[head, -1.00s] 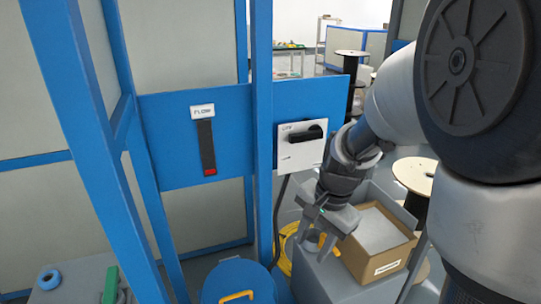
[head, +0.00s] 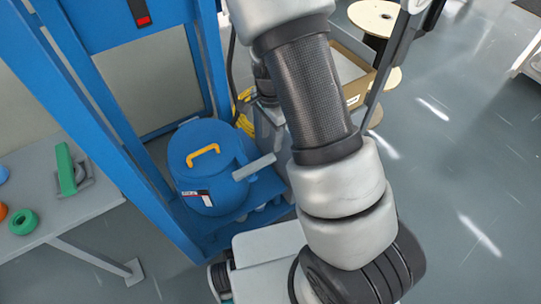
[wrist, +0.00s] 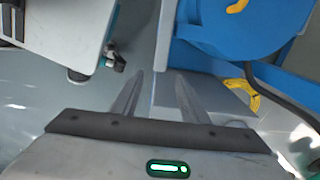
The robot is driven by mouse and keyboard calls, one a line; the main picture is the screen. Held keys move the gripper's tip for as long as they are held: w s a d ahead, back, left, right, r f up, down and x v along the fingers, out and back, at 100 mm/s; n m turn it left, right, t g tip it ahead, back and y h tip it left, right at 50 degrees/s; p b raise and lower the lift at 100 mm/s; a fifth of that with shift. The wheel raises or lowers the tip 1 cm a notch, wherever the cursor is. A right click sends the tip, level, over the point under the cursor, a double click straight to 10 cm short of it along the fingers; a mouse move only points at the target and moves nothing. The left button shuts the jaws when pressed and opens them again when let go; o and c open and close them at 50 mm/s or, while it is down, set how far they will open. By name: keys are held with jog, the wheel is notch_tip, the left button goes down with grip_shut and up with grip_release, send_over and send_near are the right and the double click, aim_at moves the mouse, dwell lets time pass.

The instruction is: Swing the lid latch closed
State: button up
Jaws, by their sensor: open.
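The blue drum (head: 205,175) stands on a blue base, and its round lid (head: 190,140) carries a yellow handle (head: 203,154). The lid latch, a pale grey bar (head: 255,167), sticks out from the drum's right side, angled slightly up and away from the drum wall. In the wrist view the blue drum (wrist: 240,35) shows at the top right. My gripper (wrist: 160,82) is open with nothing held. A pale grey strip lies beyond and between its fingers; I cannot tell whether it is the latch. In the head view my arm mostly hides the gripper, just right of the drum.
Blue frame posts (head: 95,100) rise left of and behind the drum. A grey table (head: 60,212) with green parts stands at the left. Yellow cable (head: 243,122) and a cardboard box (head: 352,75) lie behind. The floor at the right is open.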

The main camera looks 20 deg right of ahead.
aim_at(270, 157)
notch_tip(270, 157, down, 8)
jog(key=shift+f+b, duration=0.25)
jog(key=shift+b, duration=0.95)
grip_shut()
